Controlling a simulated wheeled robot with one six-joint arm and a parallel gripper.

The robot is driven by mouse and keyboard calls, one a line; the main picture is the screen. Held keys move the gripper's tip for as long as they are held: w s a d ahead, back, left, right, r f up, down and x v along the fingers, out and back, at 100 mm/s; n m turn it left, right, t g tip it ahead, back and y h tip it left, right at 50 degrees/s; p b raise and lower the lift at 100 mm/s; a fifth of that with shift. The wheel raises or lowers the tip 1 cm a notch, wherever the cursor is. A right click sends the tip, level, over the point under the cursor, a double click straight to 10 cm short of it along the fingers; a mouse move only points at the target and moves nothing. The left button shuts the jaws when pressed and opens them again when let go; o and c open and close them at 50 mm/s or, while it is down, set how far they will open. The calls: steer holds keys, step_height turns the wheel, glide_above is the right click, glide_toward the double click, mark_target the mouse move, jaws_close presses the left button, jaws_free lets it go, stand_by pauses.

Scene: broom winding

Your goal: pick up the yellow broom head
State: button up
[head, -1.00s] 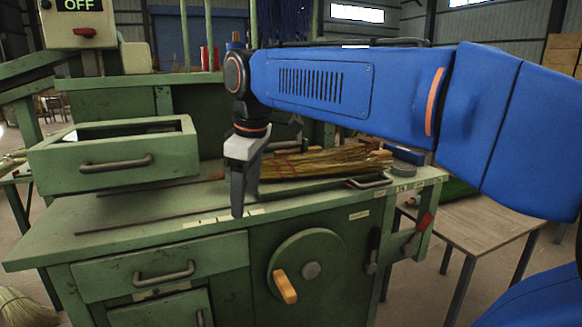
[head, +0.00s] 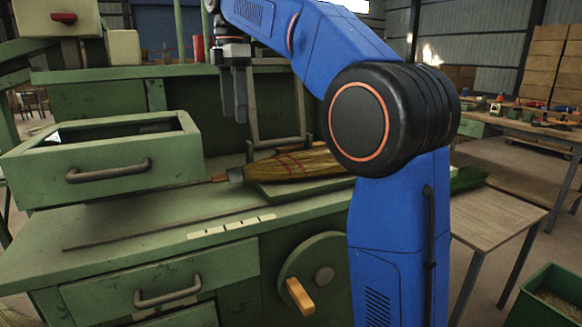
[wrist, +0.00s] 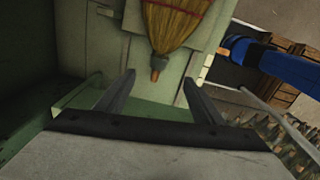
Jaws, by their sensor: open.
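The yellow broom head (head: 295,164), bound with red bands, lies on its side on the green workbench (head: 120,262). Its narrow tied end points left and its right part is hidden behind my blue arm. In the wrist view the broom head (wrist: 174,22) shows at the top centre, beyond my fingertips. My gripper (head: 236,118) points down, open and empty, above and left of the broom head and apart from it. The two parted fingers of my gripper (wrist: 157,85) also show in the wrist view.
An open green drawer box (head: 105,165) stands on the bench at left. A thin rod (head: 150,233) lies along the bench top. An upright frame (head: 277,105) stands behind the broom head. A wheel with an orange handle (head: 300,296) is on the bench front.

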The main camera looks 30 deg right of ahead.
mark_target(239, 170)
step_height(239, 170, down, 17)
steer(key=shift+d+f, duration=0.1)
steer(key=shift+f, duration=0.05)
stand_by(0.7)
steer(key=shift+c, duration=0.6)
steer(key=c, duration=1.2)
